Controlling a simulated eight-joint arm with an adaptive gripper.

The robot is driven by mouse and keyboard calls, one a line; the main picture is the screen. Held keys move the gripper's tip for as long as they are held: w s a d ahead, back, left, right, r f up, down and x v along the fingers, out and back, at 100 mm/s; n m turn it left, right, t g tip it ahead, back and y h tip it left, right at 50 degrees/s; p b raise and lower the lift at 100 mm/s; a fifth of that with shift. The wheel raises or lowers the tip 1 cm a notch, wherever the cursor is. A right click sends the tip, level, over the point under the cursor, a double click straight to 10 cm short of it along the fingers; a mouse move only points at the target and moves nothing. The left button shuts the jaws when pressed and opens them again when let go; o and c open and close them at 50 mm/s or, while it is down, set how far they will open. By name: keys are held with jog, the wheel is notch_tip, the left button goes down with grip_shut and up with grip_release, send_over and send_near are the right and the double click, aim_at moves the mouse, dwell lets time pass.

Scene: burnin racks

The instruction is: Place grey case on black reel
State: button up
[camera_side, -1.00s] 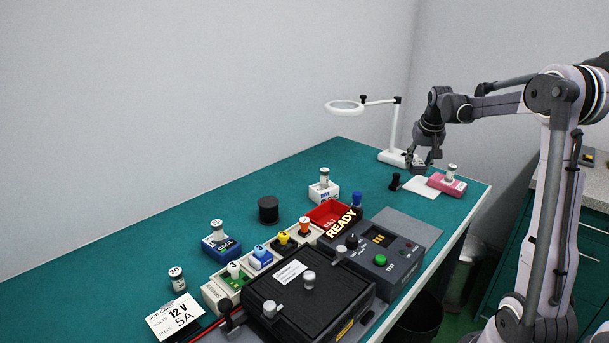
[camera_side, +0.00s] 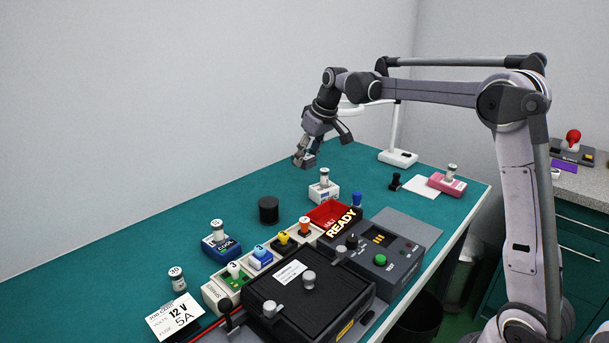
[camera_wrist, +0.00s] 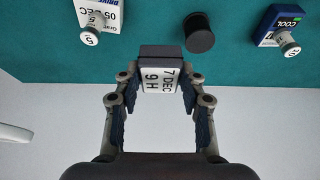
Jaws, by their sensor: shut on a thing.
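A dark grey case (camera_wrist: 160,52) with a white label reading "7 DEC 9 H" sits between the fingers of my gripper (camera_wrist: 161,82). In the side view my gripper (camera_side: 305,156) is shut on the case (camera_side: 304,163) above the back of the green bench, near the wall. The black reel (camera_side: 268,210) is a short upright cylinder on the bench, in front and to the left of my gripper. In the wrist view the reel (camera_wrist: 200,33) shows beyond the case, slightly to its right, with a gap between them.
A white box with a vial (camera_side: 323,191) and a blue COOL box (camera_side: 221,246) stand near the reel. Coloured switches, a red tray (camera_side: 328,214) and a READY console (camera_side: 375,252) lie in front. A magnifier lamp (camera_side: 398,157) stands at the back right. Bench left of the reel is clear.

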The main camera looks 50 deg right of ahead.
jog(key=w+a+f, duration=0.4)
jog(key=a, duration=0.1)
jog(key=w+a+f, duration=0.2)
jog(key=a, duration=0.1)
jog(key=shift+a+f, duration=0.15)
jog(key=shift+w+f, duration=0.1)
jog(key=shift+f, duration=1.9)
jog(key=shift+f, duration=0.15)
jog(key=o, duration=1.2)
